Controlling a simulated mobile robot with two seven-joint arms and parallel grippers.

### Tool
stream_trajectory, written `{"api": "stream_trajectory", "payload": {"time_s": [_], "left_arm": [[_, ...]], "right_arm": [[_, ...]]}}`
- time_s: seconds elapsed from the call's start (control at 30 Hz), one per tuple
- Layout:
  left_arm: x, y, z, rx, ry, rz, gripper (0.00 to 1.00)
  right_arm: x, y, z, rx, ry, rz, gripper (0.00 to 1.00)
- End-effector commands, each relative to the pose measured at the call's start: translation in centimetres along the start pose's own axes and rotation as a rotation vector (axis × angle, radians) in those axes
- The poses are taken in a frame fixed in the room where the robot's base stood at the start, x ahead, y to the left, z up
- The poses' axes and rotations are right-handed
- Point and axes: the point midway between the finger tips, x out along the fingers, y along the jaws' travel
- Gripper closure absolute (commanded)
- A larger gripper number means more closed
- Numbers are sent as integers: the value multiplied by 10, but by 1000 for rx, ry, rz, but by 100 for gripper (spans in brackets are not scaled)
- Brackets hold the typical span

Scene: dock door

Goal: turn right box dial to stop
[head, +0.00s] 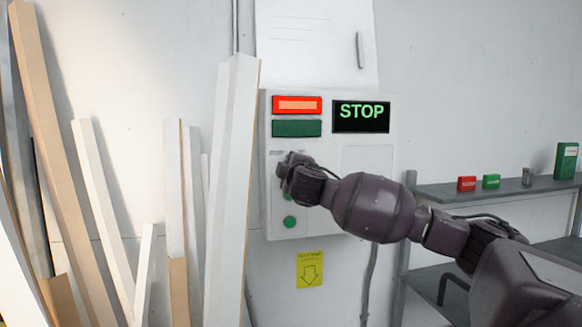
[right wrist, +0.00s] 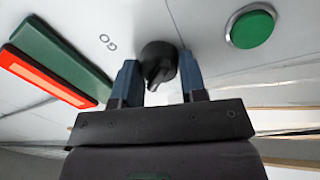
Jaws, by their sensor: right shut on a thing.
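The control box (head: 370,171) is on the wall, with a lit red lamp (head: 297,105), a dark green lamp (head: 297,129) and a display (head: 361,116) reading STOP in green. My right gripper (head: 287,177) is at the left of the box and hides the dial in the head view. In the right wrist view, the black dial (right wrist: 159,62) sits between the two blue fingers of my right gripper (right wrist: 158,82), which is shut on it. The letters "GO" show beside the dial. A round green button (head: 290,222) is below the gripper. My left gripper is not in view.
Several white and tan boards (head: 232,190) lean against the wall left of the box. A shelf (head: 480,188) at the right holds small red, green and grey items. A yellow arrow sign (head: 309,270) is below the box.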

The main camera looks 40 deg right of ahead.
Motion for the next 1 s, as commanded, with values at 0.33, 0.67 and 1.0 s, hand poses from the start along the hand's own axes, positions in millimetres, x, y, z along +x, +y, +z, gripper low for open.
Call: {"api": "stream_trajectory", "payload": {"time_s": [0.33,0.67,1.0], "left_arm": [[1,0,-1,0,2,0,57],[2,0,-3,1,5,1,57],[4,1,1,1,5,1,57]], "right_arm": [[0,0,0,-4,0,0,85],[0,0,0,-3,0,0,36],[-18,-1,1,-4,1,0,36]]}}
